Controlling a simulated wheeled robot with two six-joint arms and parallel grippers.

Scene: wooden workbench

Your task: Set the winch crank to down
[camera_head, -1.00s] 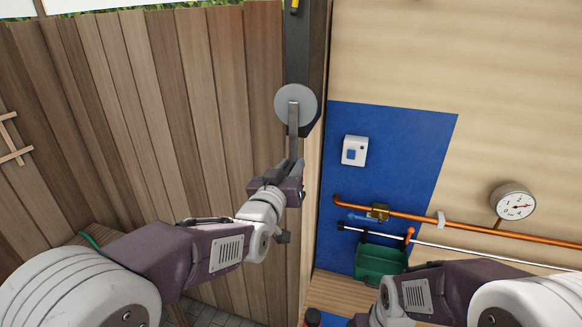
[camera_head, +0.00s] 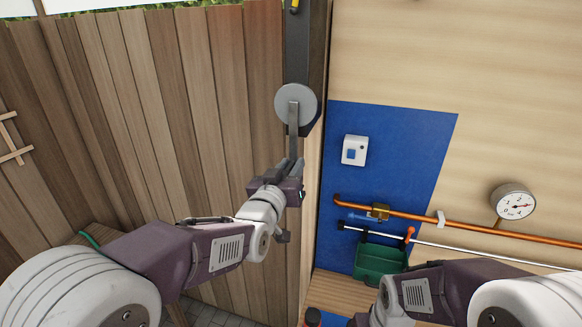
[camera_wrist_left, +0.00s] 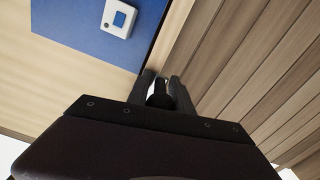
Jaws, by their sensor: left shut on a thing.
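The winch is a grey disc (camera_head: 295,104) on a dark upright post (camera_head: 304,50). Its crank arm (camera_head: 293,138) hangs straight down from the disc's middle. My left gripper (camera_head: 291,168) is at the crank's lower end and shut on it. In the left wrist view a dark, rounded crank handle (camera_wrist_left: 159,93) shows between the two fingers; the fingers and wrist hide the rest. My right arm (camera_head: 425,292) shows at the lower right, but its gripper is out of view.
A blue panel (camera_head: 400,135) right of the post carries a white switch box (camera_head: 354,151). Below are a copper pipe (camera_head: 470,224) with a brass valve (camera_head: 378,211), a gauge (camera_head: 513,202) and a green bin (camera_head: 381,263). A plank fence (camera_head: 150,120) stands at left.

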